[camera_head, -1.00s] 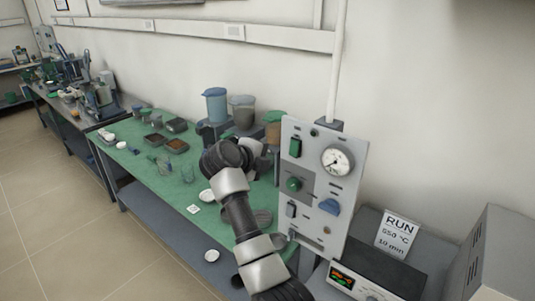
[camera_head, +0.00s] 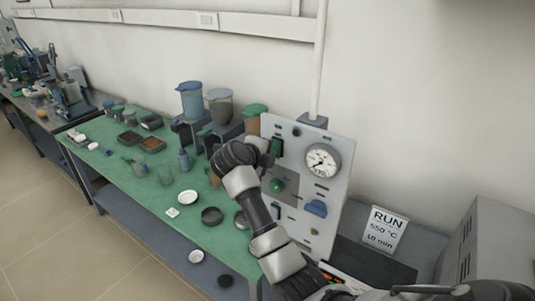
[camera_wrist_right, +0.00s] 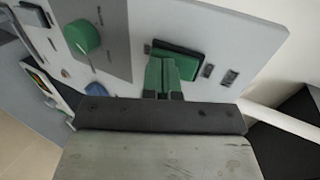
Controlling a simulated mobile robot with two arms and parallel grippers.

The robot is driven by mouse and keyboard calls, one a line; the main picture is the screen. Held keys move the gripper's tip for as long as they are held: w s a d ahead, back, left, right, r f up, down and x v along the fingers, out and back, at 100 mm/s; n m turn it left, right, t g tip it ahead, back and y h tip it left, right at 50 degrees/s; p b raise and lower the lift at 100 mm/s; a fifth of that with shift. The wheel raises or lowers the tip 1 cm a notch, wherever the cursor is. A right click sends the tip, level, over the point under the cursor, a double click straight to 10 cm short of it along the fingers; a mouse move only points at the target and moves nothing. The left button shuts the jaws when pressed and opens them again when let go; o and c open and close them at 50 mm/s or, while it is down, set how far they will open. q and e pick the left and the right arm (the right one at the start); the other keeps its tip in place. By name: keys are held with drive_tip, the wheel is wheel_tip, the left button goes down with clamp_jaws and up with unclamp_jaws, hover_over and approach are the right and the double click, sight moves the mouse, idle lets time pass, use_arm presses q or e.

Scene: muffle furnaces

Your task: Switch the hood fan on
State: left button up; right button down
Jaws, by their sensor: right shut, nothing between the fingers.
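The upright grey control panel (camera_head: 335,205) carries a green rocker switch (camera_head: 277,146) at its upper left, partly hidden by my arm. My right gripper (camera_head: 266,160) is shut and empty at the panel's left edge. In the right wrist view, the closed fingertips (camera_wrist_right: 163,78) point at the green switch (camera_wrist_right: 182,62) in its dark frame and overlap it. I cannot tell whether they touch it, or which way the rocker is tipped. The green round knob (camera_head: 277,186) sits below the switch; it also shows in the right wrist view (camera_wrist_right: 82,37). My left gripper is not in view.
The panel also bears a round gauge (camera_head: 322,161) and a blue knob (camera_head: 316,208). A green-topped bench (camera_head: 150,190) with jars and dishes stands left. A RUN sign (camera_head: 384,229) and a grey furnace housing (camera_head: 480,245) are at the right.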

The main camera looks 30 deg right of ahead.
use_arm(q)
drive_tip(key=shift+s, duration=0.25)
use_arm(e)
drive_tip(key=shift+w+d+r, duration=0.1)
drive_tip(key=shift+d+r, duration=0.05)
drive_tip(key=shift+r, duration=0.6)
